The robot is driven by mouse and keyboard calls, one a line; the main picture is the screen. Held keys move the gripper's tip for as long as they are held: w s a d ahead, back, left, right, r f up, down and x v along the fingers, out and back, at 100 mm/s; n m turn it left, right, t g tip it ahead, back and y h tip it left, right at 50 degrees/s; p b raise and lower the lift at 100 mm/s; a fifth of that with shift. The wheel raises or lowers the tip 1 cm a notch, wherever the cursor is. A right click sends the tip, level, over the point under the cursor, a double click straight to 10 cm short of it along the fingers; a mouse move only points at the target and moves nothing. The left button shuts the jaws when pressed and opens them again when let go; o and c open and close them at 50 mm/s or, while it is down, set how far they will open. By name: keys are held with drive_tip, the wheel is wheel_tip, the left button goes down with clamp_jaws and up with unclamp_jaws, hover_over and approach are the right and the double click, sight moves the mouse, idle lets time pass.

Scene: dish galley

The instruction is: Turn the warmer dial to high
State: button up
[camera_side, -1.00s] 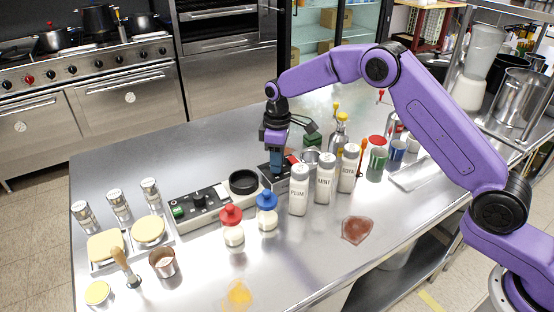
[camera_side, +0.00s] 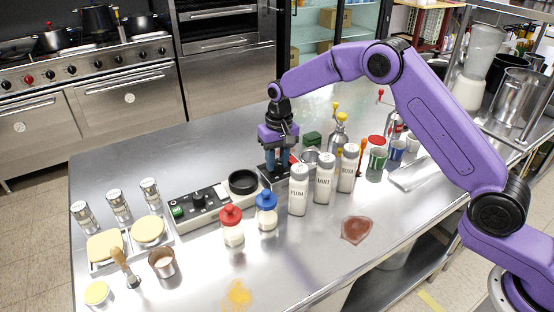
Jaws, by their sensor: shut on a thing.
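My gripper (camera_side: 277,160) points down at a small black control box (camera_side: 266,179) near the middle of the counter. Its two blue fingers are shut on the dial on top of this box. The fingers hide the dial, so its pointer and setting cannot be read. A red and white marking shows at the right of the fingers.
A long panel (camera_side: 222,214) with a green switch, a black knob and a round black cup stands to the left. Red-capped (camera_side: 232,228) and blue-capped (camera_side: 267,213) jars and white shakers labelled PLUM (camera_side: 298,192) and MINT (camera_side: 324,180) stand close in front. The left back counter is clear.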

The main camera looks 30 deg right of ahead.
sight(280, 164)
drive_tip(key=m, duration=0.5)
drive_tip(key=shift+m, duration=0.3)
drive_tip(key=m, duration=0.5)
drive_tip(key=shift+t, duration=0.3)
drive_tip(key=shift+m, duration=0.3)
drive_tip(key=o, duration=1.1)
drive_tip(key=shift+c, duration=0.2)
wheel_tip(280, 164, up, 18)
drive_tip(key=shift+s+d+f, duration=0.15)
drive_tip(key=shift+s+f, duration=0.1)
drive_tip(key=shift+s, duration=0.15)
